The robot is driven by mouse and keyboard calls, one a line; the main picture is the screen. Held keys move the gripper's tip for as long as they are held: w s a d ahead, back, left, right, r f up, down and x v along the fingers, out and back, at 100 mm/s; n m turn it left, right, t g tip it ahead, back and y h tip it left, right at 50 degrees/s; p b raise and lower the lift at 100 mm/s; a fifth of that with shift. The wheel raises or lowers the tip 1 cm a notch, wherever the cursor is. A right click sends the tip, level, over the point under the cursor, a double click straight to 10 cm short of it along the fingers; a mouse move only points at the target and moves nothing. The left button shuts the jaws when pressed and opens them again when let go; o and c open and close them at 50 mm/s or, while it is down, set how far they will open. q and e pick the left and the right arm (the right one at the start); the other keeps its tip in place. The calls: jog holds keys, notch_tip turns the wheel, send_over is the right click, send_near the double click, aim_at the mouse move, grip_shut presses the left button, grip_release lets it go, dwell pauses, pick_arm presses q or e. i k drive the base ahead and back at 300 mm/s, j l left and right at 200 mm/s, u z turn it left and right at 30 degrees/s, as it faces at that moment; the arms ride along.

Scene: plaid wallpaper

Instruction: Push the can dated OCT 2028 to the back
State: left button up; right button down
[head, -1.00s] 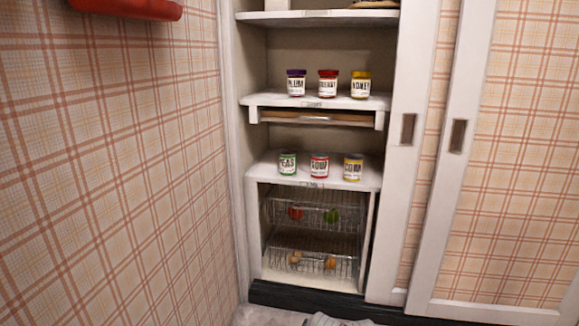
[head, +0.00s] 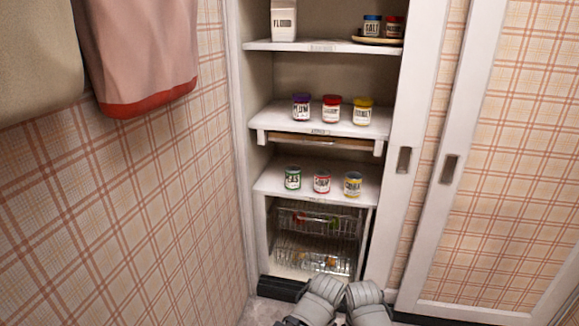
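Three cans stand upright in a row on the lower white shelf (head: 268,185). The can with green bands (head: 292,178) is on the left and its label seems to read PEAS. The can with red bands (head: 322,181) is in the middle. The can with yellow bands (head: 352,184) is on the right. No date is legible on any can, so I cannot tell which is OCT 2028. Bare shelf shows behind the cans. Grey rounded parts of my arms show at the bottom edge, but neither gripper can be made out.
Three jars, purple-lidded (head: 301,106), red-lidded (head: 331,108) and yellow-lidded (head: 362,111), stand on the shelf above. Wire baskets (head: 315,250) sit below the cans. A sliding door (head: 415,130) borders the right side. Cloths (head: 140,50) hang at left.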

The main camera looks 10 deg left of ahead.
aim_at(292, 172)
jog(key=i+l, duration=0.1)
jog(key=i, duration=0.45)
jog(key=u, duration=1.65)
jog(key=i+l, duration=0.05)
